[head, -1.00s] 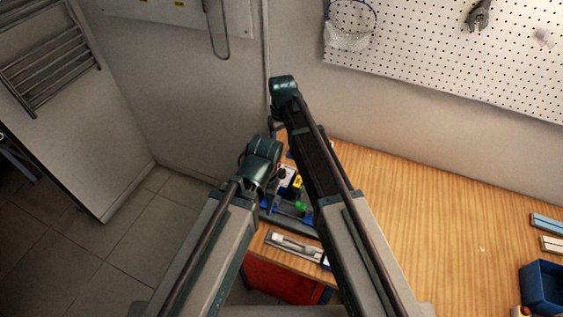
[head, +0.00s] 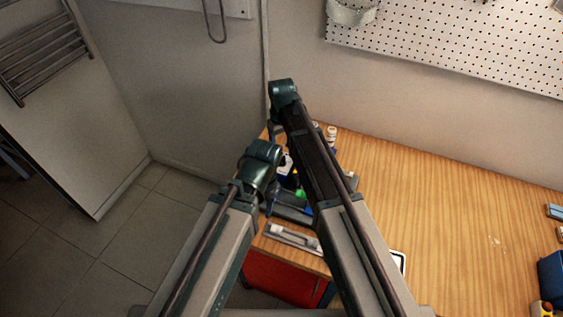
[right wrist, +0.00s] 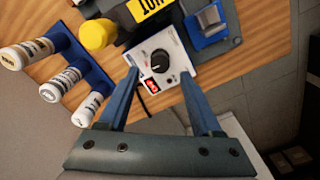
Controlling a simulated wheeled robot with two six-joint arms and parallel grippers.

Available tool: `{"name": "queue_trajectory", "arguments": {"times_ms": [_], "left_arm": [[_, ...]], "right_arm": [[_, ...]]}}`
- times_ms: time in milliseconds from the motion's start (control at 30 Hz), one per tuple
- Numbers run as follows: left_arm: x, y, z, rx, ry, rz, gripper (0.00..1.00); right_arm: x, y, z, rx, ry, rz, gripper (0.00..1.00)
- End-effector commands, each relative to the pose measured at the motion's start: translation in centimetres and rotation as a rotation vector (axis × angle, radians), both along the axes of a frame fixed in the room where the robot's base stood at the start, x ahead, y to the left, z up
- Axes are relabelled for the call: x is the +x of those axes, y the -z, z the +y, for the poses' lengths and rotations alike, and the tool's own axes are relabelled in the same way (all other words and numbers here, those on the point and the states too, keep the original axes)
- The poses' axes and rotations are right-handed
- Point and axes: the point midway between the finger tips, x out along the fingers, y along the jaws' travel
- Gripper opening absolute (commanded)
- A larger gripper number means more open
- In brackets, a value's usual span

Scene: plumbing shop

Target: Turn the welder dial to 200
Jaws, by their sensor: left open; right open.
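The welder is a small white box (right wrist: 168,62) with a black dial (right wrist: 160,59) and a small red display (right wrist: 152,87) in the right wrist view. The display reading is too small to tell. My right gripper (right wrist: 160,80) is open, with one blue finger to each side of the box's near part. Nothing is held, and I cannot tell whether the fingers touch the box. In the head view the welder is mostly hidden behind my arms. My left gripper (head: 266,206) is open and largely hidden below its arm, near the bench's left edge.
White bottles in a blue rack (right wrist: 72,68), a yellow cap (right wrist: 98,34) and a blue block on a dark stand (right wrist: 208,25) surround the welder. A grey-white tool (head: 292,238) lies at the bench's front edge. The wooden bench (head: 440,220) is largely clear rightward.

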Motion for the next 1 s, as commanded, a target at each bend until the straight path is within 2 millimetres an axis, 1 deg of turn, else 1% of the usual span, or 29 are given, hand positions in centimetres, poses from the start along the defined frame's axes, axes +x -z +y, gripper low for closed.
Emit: {"name": "queue_trajectory", "arguments": {"times_ms": [33,233,400,667,767,800,867,1000], "left_arm": [[0.0,1.5,0.0,0.001,0.002,0.000,0.50],[0.0,3.9,0.0,0.001,0.004,0.000,0.50],[0.0,4.7,0.0,0.001,0.003,0.000,0.50],[0.0,4.6,0.0,0.001,0.003,0.000,0.50],[0.0,4.6,0.0,0.001,0.003,0.000,0.50],[0.0,4.6,0.0,0.001,0.003,0.000,0.50],[0.0,4.6,0.0,0.001,0.003,0.000,0.50],[0.0,4.6,0.0,0.001,0.003,0.000,0.50]], "right_arm": [[0.0,1.5,0.0,0.000,0.000,0.000,0.66],[0.0,3.9,0.0,0.000,0.000,0.000,0.66],[0.0,4.7,0.0,0.000,0.000,0.000,0.66],[0.0,4.6,0.0,0.000,0.000,0.000,0.66],[0.0,4.6,0.0,0.000,0.000,0.000,0.50],[0.0,4.6,0.0,0.000,0.000,0.000,0.42],[0.0,4.6,0.0,0.000,0.000,0.000,0.32],[0.0,4.6,0.0,0.000,0.000,0.000,0.06]]}}
